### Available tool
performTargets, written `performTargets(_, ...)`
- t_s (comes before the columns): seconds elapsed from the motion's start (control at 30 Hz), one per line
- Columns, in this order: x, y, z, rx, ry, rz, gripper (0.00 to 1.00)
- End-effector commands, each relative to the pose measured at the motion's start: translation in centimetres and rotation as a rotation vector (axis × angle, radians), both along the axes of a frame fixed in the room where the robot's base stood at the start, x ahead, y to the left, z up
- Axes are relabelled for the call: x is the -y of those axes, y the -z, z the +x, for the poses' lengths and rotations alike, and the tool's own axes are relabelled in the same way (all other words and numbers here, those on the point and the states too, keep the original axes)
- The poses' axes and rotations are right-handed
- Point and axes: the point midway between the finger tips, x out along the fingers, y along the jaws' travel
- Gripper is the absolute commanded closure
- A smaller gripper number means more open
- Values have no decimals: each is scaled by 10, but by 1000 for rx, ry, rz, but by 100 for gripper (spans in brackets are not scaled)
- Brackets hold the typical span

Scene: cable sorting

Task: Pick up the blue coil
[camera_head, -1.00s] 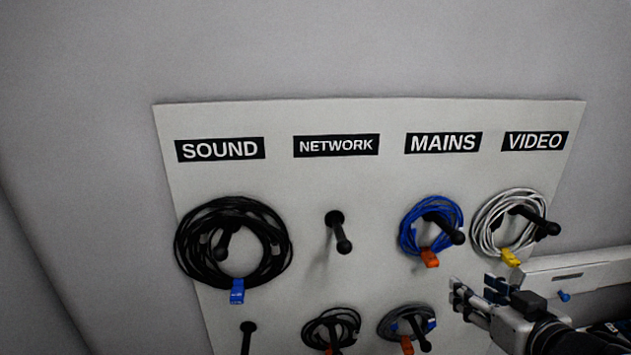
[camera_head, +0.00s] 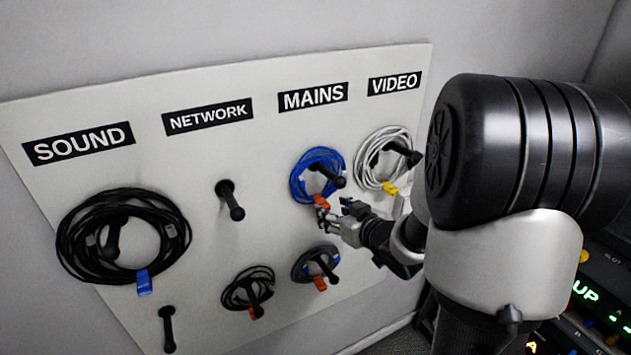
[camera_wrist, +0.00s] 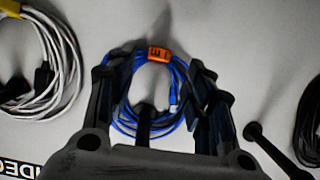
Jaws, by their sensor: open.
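The blue coil (camera_head: 298,184) hangs on a black peg under the MAINS label in the head view, with an orange tag (camera_head: 320,201) at its bottom. My gripper (camera_head: 334,208) is open in front of the board, just below the coil by the tag. In the wrist view, which is upside down, the blue coil (camera_wrist: 180,72) and its orange tag (camera_wrist: 158,55) show between the two spread fingers of my gripper (camera_wrist: 158,75). The fingers hide parts of the coil's sides. I cannot tell whether they touch it.
A white coil (camera_head: 362,161) with a yellow tag hangs close beside it under VIDEO. A grey coil (camera_head: 301,266) hangs below and a small black coil (camera_head: 236,292) lower left. A large black coil (camera_head: 72,240) hangs under SOUND. The NETWORK peg (camera_head: 231,200) is bare.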

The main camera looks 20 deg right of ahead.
Motion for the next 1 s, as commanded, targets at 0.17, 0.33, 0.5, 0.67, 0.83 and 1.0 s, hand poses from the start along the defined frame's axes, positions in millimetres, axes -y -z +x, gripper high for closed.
performTargets(0.17,0,8,24,0,-3,0,52)
performTargets(0.33,0,16,43,0,-2,0,52)
performTargets(0.5,1,17,48,0,0,0,52)
performTargets(0.67,1,16,47,0,0,0,54)
performTargets(0.83,1,16,47,0,0,0,66)
performTargets(1.0,1,16,47,0,0,0,77)
